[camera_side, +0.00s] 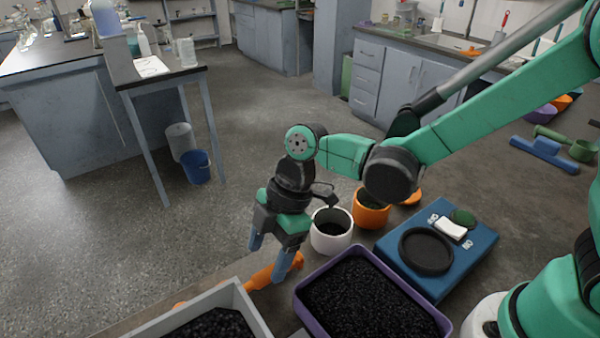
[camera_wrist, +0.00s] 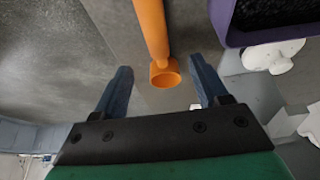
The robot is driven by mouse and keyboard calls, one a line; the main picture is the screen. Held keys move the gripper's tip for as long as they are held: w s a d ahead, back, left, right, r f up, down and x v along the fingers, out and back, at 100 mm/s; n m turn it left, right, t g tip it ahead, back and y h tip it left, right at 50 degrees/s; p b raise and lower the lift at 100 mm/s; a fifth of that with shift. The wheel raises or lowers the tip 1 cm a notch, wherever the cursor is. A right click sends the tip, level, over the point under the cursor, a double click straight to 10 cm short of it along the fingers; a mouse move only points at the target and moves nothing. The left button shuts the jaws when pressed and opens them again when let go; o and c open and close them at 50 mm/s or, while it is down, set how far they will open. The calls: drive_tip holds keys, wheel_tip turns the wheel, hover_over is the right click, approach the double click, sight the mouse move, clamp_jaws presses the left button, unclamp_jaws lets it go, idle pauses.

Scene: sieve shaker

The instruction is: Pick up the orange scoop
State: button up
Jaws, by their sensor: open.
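The orange scoop (camera_side: 260,278) lies low at the front centre in the side view, close under my gripper (camera_side: 269,263). My gripper points down with its blue fingers apart and nothing held. In the wrist view the scoop's round cup (camera_wrist: 165,74) shows between the two fingers of my gripper (camera_wrist: 161,70), with a gap on both sides. Its straight handle (camera_wrist: 150,25) runs up out of the top of the picture. In the side view, one finger covers part of the scoop. Whether the fingertips reach down to its height is hard to tell.
A purple tray of black granules (camera_side: 300,287) stands right of the scoop, and a pale tray (camera_side: 243,298) stands in front. A white pot (camera_side: 331,243), an orange pot (camera_side: 370,214) and a blue device with a black ring (camera_side: 470,275) stand behind and right.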

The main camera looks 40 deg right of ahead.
sight(260, 274)
drive_tip(key=shift+x, duration=2.35)
clamp_jaws()
